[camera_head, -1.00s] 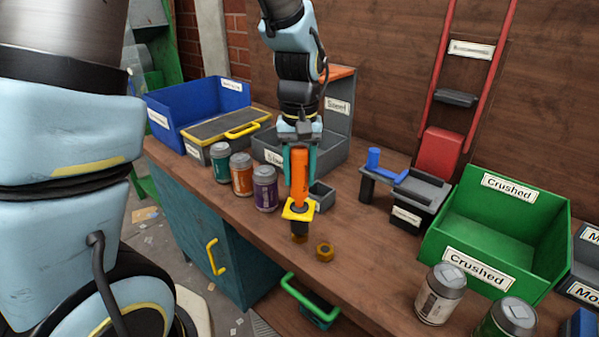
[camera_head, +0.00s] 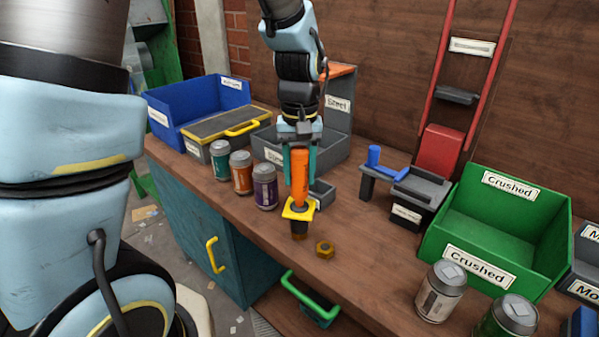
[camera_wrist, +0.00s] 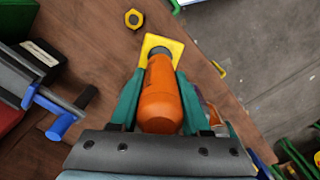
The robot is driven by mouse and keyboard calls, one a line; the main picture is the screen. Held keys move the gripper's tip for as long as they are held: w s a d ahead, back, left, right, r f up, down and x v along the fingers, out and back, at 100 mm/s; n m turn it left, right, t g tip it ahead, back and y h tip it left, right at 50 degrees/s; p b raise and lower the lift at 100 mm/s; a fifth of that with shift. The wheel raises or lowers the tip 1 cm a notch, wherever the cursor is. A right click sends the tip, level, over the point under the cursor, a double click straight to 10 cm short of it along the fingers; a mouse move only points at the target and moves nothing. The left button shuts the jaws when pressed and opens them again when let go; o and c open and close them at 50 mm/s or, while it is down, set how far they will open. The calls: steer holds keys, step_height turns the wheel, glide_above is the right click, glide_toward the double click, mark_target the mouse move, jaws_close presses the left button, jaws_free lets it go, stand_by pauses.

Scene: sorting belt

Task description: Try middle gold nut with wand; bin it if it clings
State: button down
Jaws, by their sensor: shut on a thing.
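My gripper (camera_head: 300,172) is shut on the orange handle of the wand (camera_head: 300,180), which hangs upright over the worktop. In the wrist view, the teal fingers (camera_wrist: 155,98) flank the handle (camera_wrist: 160,105). The wand has a square yellow guard (camera_head: 298,209) with a dark tip below it. A dark gold-brown nut (camera_head: 299,236) shows at the tip's lower end; whether it clings or rests on the bench cannot be told. The guard hides it in the wrist view. Another gold nut (camera_head: 325,249) lies apart to the right, also in the wrist view (camera_wrist: 134,18).
Several cans, including a purple one (camera_head: 264,188), stand left. A blue-handled press (camera_head: 400,188) and green Crushed bin (camera_head: 450,262) are right. The worktop's front edge is close.

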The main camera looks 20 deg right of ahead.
steer(key=shift+r, duration=0.1)
steer(key=shift+r+p, duration=3.1)
steer(key=shift+r, duration=0.35)
step_height(320, 180, up, 6)
steer(key=p, duration=0.5)
steer(key=shift+r, duration=0.1)
steer(key=shift+r+p, duration=0.7)
steer(key=shift+r, duration=0.5)
step_height(320, 180, up, 12)
glide_above(300, 147)
steer(key=shift+a+f, duration=0.1)
steer(key=shift+f, duration=0.1)
